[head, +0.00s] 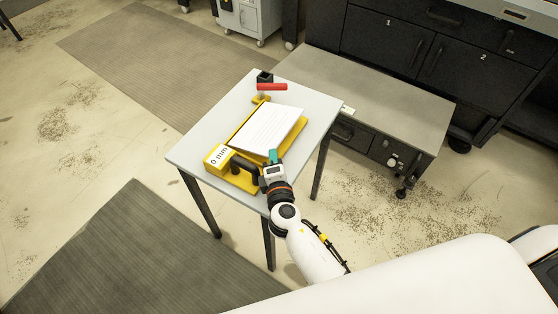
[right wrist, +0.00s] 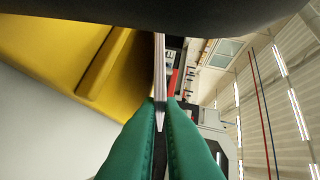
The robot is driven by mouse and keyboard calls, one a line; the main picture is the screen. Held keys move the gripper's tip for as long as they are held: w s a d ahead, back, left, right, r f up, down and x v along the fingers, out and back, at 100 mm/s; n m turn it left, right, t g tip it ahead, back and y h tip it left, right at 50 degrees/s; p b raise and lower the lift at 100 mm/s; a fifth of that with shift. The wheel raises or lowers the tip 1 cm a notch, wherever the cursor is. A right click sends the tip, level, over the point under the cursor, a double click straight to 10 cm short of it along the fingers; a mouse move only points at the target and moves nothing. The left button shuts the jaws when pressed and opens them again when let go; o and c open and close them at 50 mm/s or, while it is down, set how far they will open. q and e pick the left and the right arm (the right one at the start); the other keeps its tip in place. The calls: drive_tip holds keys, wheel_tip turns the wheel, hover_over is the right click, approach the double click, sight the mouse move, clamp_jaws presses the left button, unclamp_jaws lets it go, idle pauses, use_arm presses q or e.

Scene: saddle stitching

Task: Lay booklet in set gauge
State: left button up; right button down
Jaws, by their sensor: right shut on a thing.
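The booklet (head: 268,128) is a white sheet stack with printed lines, held tilted over the yellow gauge (head: 217,163) on the small table. The gauge has a block labelled "0 mm" at its near left end. My right gripper (head: 273,160) is shut on the booklet's near edge. In the right wrist view the green fingertips (right wrist: 160,112) pinch the booklet (right wrist: 159,60), seen edge-on, with the yellow gauge (right wrist: 110,60) beside it. I cannot tell whether the booklet touches the gauge. My left gripper is not in view.
The small grey table (head: 190,150) has bare surface around the gauge. A red-handled black device (head: 271,87) stands at the gauge's far end. A low grey cabinet (head: 370,90) stands close on the right. Dark mats lie on the floor.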

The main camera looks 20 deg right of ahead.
drive_tip(key=shift+a, duration=0.1)
drive_tip(key=c, duration=1.5)
unclamp_jaws()
drive_tip(key=b+v, duration=0.1)
drive_tip(key=v, duration=1.1)
drive_tip(key=shift+b, duration=0.3)
